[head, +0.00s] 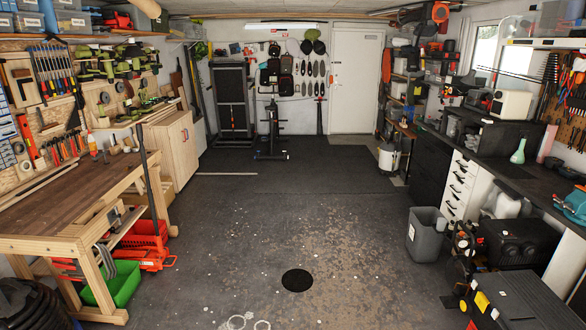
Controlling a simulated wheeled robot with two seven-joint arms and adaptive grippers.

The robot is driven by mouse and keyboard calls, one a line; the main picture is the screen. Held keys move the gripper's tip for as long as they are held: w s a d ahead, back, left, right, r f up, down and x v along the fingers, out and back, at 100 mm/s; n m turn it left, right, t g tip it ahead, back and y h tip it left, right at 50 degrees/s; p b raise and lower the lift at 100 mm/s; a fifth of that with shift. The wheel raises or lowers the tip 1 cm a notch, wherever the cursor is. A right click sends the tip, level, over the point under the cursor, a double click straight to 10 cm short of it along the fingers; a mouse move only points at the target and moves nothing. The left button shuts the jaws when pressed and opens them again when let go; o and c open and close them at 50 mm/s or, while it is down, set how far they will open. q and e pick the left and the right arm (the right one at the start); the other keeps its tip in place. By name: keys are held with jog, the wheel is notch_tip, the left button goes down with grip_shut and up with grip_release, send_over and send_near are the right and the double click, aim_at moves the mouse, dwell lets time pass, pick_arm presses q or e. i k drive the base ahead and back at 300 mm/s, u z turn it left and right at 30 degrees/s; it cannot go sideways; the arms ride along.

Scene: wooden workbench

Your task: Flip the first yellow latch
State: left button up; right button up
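A black toolbox (528,302) stands on the floor at the bottom right of the head view, partly cut off by the lower edge. A yellow latch (481,301) shows on its left side near the top. Another small yellow patch shows close by, near the bottom edge, too small to make out well. I cannot tell whether the latch is flipped open or closed. Neither of my grippers is in view.
A grey bin (426,233) and a black case (515,242) stand behind the toolbox, beside the right-hand workbench. A wooden workbench (70,192) is at the left, with a green crate (122,284) under it. The middle floor is clear around a dark round spot (297,280).

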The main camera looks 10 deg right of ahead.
aim_at(481, 299)
jog(key=z, duration=0.1)
jog(key=i, duration=1.55)
jog(key=z, duration=1.2)
jog(key=i, duration=0.85)
jog(key=z, duration=1.05)
